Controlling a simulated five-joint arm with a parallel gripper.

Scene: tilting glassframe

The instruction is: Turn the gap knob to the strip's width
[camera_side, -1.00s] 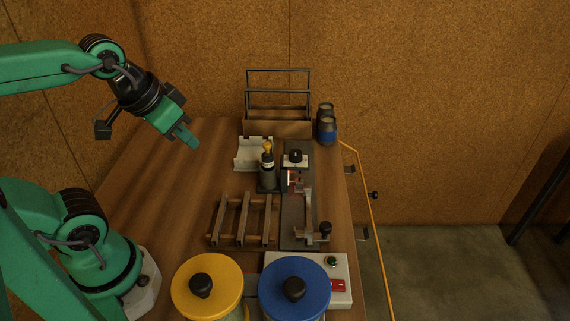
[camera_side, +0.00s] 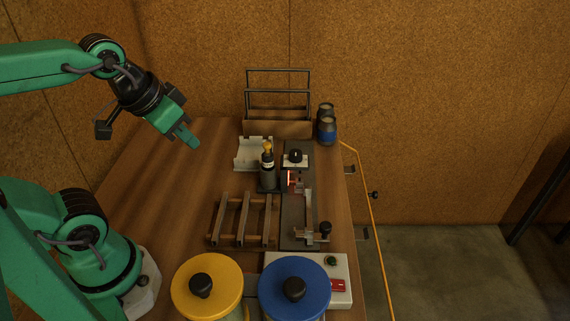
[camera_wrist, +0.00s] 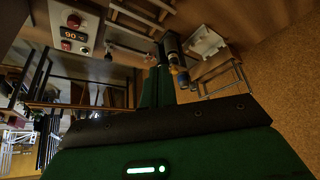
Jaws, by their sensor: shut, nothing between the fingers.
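A round black knob (camera_side: 295,155) sits on a white plate at the far end of a dark narrow fixture (camera_side: 291,228) on the table. A second black knob (camera_side: 325,228) stands at the fixture's near right end, beside a metal bar. I cannot tell for certain which of them is the gap knob. No strip can be made out clearly. My gripper (camera_side: 188,137) is shut and empty, high over the left part of the table, well to the left of both knobs. Its green fingers (camera_wrist: 156,88) also show together in the wrist view.
A dark bottle with a yellow top (camera_side: 267,168) stands left of the fixture. A slatted rack (camera_side: 243,220), yellow-lidded (camera_side: 222,277) and blue-lidded (camera_side: 310,275) jars and a control box (camera_side: 342,271) are nearer. A wire-framed crate (camera_side: 278,129) stands behind. The left tabletop is clear.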

